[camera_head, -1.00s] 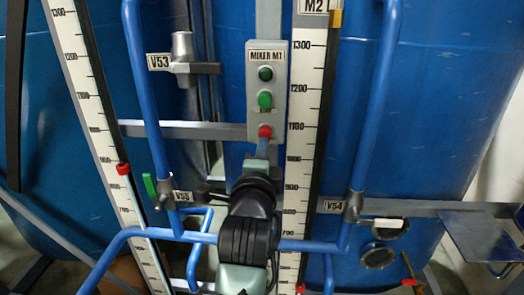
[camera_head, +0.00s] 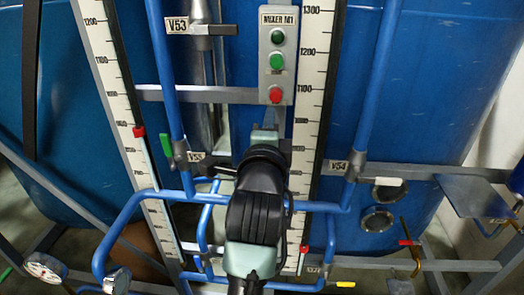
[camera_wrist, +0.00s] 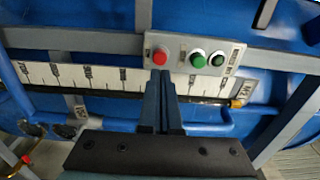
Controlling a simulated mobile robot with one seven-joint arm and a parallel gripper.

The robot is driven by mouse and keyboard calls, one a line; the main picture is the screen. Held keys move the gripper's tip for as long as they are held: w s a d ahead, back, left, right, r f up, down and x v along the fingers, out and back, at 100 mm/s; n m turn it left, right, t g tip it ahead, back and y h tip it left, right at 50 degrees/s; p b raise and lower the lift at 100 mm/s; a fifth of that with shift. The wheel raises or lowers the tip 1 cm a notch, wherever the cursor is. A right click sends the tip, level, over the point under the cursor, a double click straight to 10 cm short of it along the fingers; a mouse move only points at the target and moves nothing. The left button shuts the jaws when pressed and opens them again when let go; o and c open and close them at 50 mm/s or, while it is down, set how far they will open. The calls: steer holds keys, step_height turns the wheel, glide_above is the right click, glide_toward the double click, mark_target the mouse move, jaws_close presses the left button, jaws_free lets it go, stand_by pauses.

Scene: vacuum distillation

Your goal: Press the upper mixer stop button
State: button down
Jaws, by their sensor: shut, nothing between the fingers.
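The grey MIXER M1 panel (camera_head: 264,62) is upright at the top centre of the head view. It carries a dark round element at the top, a green button below it and a red stop button (camera_head: 275,94) at the bottom. My gripper (camera_head: 273,108) is just below the red button, its fingers closed together.
Blue frame pipes (camera_head: 375,100) stand on both sides of my arm, with a crossing pipe below. A white level scale (camera_head: 314,90) runs right beside the panel. Valves labelled V53 (camera_head: 177,27) and V54 (camera_head: 337,167) are nearby. Large blue tanks (camera_head: 430,90) fill the background.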

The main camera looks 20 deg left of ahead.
steer(key=shift+f+b+v, duration=0.25)
steer(key=shift+b+v, duration=0.25)
steer(key=shift+v, duration=0.95)
steer(key=shift+f+b+v, duration=0.2)
steer(key=shift+b+v, duration=0.25)
steer(key=shift+v, duration=1)
steer(key=shift+d, duration=0.15)
steer(key=s+d+r+n+t+h, duration=0.1)
steer(key=s+d+r+n+t, duration=0.2)
steer(key=r, duration=0.6)
steer(key=s+d+r+n+t+h, duration=0.2)
steer(key=s+d+r+n+t, duration=0.1)
steer(key=s+d+r+n, duration=0.3)
steer(key=s+d+r+n+t+h, duration=0.2)
steer(key=s+d+r+n+t, duration=0.2)
steer(key=r, duration=0.7)
steer(key=shift+s+d+r+n, duration=0.2)
steer(key=shift+d+r+n, duration=0.1)
steer(key=shift+d+n, duration=0.7)
steer(key=shift+d, duration=0.1)
